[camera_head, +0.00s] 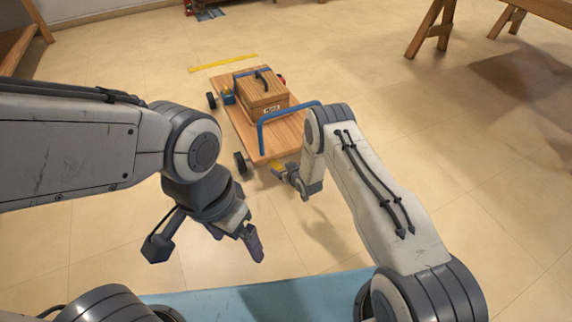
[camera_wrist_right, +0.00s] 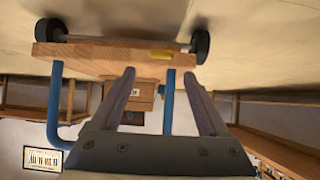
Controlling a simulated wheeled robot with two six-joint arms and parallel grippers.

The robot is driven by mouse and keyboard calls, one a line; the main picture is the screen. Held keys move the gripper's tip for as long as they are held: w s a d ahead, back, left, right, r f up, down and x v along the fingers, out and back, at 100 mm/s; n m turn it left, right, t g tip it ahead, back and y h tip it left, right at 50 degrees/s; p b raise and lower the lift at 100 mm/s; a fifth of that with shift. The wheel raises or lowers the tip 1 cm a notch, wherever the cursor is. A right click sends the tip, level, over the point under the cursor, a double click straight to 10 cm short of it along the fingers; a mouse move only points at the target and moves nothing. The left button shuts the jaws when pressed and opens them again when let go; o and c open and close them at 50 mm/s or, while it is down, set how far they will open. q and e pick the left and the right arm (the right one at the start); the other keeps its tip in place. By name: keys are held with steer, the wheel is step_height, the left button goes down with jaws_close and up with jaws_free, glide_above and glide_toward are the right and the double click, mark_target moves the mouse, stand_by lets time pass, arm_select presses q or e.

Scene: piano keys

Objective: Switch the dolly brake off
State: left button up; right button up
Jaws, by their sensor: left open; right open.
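The dolly (camera_head: 230,119) is a wooden board on dark wheels with a blue handle (camera_head: 262,128) at its near end. A small yellow tab (camera_head: 277,163) sits at its near edge, probably the brake; it also shows on the board edge in the right wrist view (camera_wrist_right: 161,54), where the picture looks upside down. Its setting cannot be told. My right gripper (camera_head: 280,174) is open and empty, close to the tab; its fingers (camera_wrist_right: 159,74) point at the dolly, and contact cannot be told. My left gripper (camera_head: 252,242) hangs empty and open over the floor, nearer me.
A yellow strip (camera_head: 223,63) lies on the floor beyond. A wooden trestle (camera_head: 433,32) stands back right. Floor left and right of the dolly is clear.

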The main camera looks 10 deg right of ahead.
steer(key=shift+p+v, duration=0.6)
steer(key=shift+v, duration=1.1)
